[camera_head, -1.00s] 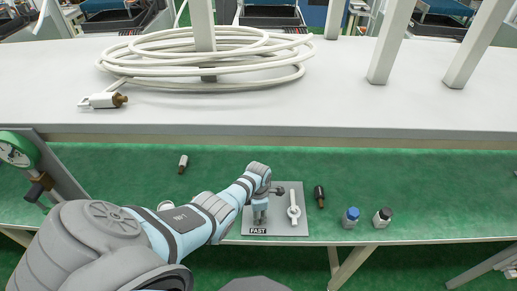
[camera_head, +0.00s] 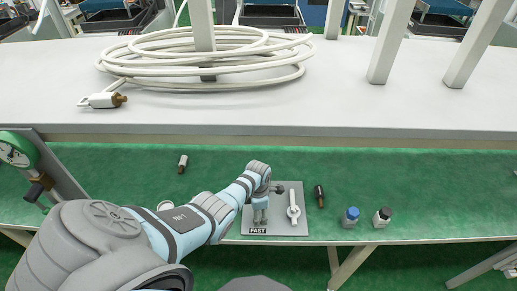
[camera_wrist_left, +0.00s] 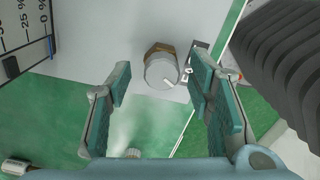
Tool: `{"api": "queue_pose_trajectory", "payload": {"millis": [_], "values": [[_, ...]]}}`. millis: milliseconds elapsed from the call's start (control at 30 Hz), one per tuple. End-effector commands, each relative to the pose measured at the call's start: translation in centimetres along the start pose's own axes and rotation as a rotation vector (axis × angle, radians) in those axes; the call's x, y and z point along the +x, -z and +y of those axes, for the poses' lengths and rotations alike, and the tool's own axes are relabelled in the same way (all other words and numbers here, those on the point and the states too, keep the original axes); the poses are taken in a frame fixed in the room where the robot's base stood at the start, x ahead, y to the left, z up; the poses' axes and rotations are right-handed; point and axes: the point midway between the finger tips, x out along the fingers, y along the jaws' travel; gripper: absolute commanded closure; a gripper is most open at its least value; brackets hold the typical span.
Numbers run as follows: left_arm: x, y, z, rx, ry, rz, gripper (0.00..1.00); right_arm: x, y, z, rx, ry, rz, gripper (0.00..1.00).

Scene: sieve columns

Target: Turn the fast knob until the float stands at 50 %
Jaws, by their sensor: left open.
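The fast knob (camera_wrist_left: 161,70) is a round silver knob with a brass collar on a pale panel, in the left wrist view. My left gripper (camera_wrist_left: 160,78) is open, its two teal-padded fingers to either side of the knob with gaps visible. In the head view the gripper (camera_head: 260,212) points down over the grey panel (camera_head: 303,190), above the FAST label (camera_head: 258,231), and hides the knob. A percent scale (camera_wrist_left: 30,25) with -25 % and 0 % marks shows partly at the wrist view's upper left. I cannot make out the float for certain. My right gripper is out of view.
A black-capped piece (camera_head: 319,196), a blue-capped bottle (camera_head: 350,218) and a dark-capped bottle (camera_head: 383,218) stand further right. A white shelf (camera_head: 400,110) with coiled hose (camera_head: 150,55) lies behind.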

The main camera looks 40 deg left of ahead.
Motion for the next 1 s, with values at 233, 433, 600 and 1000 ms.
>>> {"api": "queue_pose_trajectory", "payload": {"millis": [233,433,600,1000], "values": [[-4.3,0.0,0.1,0.001,-0.006,-0.002,0.53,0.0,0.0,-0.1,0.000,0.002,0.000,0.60],[-9.7,0.0,0.1,0.001,-0.004,0.000,0.53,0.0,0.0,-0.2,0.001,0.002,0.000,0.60],[-11.7,0.0,0.1,0.000,-0.002,0.000,0.53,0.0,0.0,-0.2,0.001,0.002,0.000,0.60],[-11.8,-0.1,0.1,0.000,-0.001,0.000,0.53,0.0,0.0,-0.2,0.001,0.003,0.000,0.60]]}}
